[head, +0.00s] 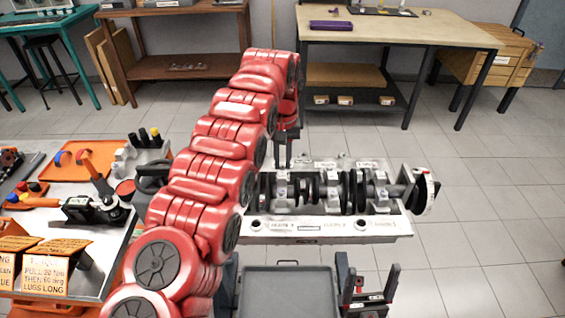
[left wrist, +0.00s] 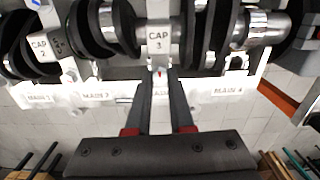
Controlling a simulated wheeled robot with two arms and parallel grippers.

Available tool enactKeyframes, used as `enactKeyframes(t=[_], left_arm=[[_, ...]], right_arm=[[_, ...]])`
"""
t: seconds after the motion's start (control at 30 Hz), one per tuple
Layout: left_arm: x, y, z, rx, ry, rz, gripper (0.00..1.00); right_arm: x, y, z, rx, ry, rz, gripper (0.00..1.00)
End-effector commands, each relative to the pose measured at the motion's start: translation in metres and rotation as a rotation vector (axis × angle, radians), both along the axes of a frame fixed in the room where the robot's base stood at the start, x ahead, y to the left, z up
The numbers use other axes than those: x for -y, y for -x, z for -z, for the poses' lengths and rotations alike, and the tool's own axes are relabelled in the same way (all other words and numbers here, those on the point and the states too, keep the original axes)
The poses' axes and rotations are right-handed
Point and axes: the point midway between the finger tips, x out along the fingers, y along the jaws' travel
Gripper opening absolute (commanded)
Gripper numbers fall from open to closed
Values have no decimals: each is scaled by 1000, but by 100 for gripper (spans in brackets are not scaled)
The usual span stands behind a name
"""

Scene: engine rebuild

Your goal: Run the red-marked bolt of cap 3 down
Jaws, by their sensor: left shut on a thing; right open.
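Cap 3 (left wrist: 158,40) sits over the crankshaft (left wrist: 262,25) in the left wrist view, its number facing the camera. Its red-marked bolt (left wrist: 160,71) shows as a small red mark just below the cap, between the fingertips. My left gripper (left wrist: 160,76) is shut on this bolt; the fingers hide most of it, so I cannot tell how deep it sits. In the head view my left gripper (head: 284,160) points down at the far side of the engine block (head: 325,228). My right gripper (head: 370,283) is open and empty, below the near side of the block.
Cap 2 (left wrist: 42,46) is beside cap 3. A grey tray (head: 288,290) lies in front of the block. The tool table (head: 120,255) at left holds tools, an orange mat (head: 92,160) and sign blocks. Floor right of the block is clear.

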Motion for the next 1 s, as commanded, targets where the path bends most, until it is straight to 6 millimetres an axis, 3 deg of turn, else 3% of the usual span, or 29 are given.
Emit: enactKeyframes(t=[0.37,1.0], left_arm=[[0,-2,-4,11,9,355,0],[1,-2,-6,11,18,963,0]], right_arm=[[0,0,-1,0,0,0,80],[0,0,-30,0,0,0,80]])
